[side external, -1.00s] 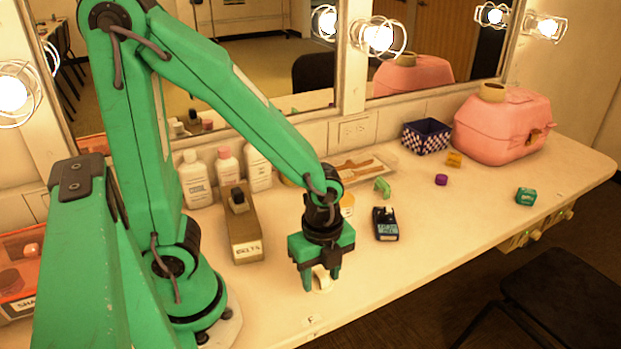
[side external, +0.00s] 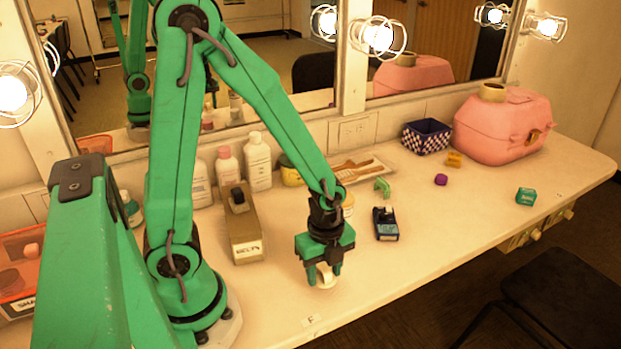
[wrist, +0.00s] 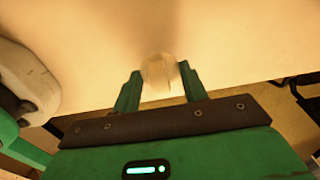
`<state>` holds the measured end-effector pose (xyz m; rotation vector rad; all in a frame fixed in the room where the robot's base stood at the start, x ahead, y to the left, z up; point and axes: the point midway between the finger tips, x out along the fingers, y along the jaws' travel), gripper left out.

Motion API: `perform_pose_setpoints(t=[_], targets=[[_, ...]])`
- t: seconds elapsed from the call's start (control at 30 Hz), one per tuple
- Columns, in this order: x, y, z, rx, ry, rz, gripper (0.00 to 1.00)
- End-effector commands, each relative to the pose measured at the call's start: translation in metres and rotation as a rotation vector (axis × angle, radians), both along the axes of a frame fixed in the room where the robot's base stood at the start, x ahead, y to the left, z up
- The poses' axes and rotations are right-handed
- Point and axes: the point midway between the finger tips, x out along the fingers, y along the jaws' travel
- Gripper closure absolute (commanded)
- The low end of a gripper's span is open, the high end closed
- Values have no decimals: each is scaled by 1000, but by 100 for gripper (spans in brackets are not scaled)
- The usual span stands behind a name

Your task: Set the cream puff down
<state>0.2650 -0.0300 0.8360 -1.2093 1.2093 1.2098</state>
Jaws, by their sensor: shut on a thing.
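The cream puff (side external: 326,275) is a small cream-white, rounded piece held between the two green fingers of my gripper (side external: 325,272). In the side external view it is near the table's front edge, and I cannot tell how far its underside is from the counter. In the wrist view the cream puff (wrist: 159,74) sits between the fingertips of my gripper (wrist: 158,85), with the pale counter beyond it. My gripper points down and is shut on it.
A labelled box (side external: 243,235) stands left of my gripper, and a dark blue tape dispenser (side external: 385,223) lies to the right. The counter's right front is clear.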

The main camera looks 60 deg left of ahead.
Motion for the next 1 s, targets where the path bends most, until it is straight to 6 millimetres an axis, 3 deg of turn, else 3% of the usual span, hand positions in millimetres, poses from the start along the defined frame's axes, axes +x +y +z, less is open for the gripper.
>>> perform_pose_setpoints(t=[0.23, 0.77, 0.8, 0.9, 1.0], targets=[[-1, 0, -20, 0, 2, 0, 78], [0, 0, -26, 0, 0, 0, 78], [0, 0, -26, 0, -1, 0, 51], [0, 0, -26, 0, -1, 0, 35], [0, 0, -26, 0, 0, 0, 35]])
